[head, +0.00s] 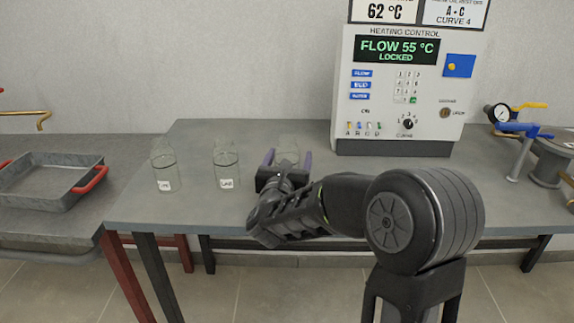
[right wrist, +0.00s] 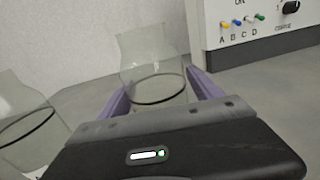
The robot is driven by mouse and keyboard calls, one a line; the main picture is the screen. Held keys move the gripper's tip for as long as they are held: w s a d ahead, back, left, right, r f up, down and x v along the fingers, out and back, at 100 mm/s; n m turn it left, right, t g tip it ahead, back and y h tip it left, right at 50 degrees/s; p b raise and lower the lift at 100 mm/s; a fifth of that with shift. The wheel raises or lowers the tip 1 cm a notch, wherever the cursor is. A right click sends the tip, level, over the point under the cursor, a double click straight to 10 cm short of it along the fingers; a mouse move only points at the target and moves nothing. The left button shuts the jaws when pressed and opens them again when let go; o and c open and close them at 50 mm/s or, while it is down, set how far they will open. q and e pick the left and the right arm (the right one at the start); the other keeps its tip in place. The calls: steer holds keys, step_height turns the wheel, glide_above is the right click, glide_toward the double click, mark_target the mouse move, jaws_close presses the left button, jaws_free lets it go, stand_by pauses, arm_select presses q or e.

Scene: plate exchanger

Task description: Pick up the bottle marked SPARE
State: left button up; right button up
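Three clear glass bottles stand in a row on the grey table. The left bottle (head: 163,162) and the middle bottle (head: 226,161) carry small white labels too small to read surely. The third bottle (head: 288,154) is partly hidden by my right gripper, and its label is hidden, so I cannot read SPARE on any bottle. My right gripper (head: 288,161) is open, its purple fingers on either side of the third bottle. The right wrist view shows this bottle (right wrist: 153,62) upright between the fingers, with the middle bottle (right wrist: 28,122) at left. My left gripper is out of view.
A heating control box (head: 398,100) stands behind and right of the bottles. A grey tray (head: 48,182) with red handles is on the left bench. A gauge with valves (head: 503,113) is at right. The table front (head: 185,208) is clear.

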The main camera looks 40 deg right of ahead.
steer(key=c, duration=1.3)
step_height(320, 180, up, 10)
steer(key=p, duration=0.1)
steer(key=shift+p, duration=0.35)
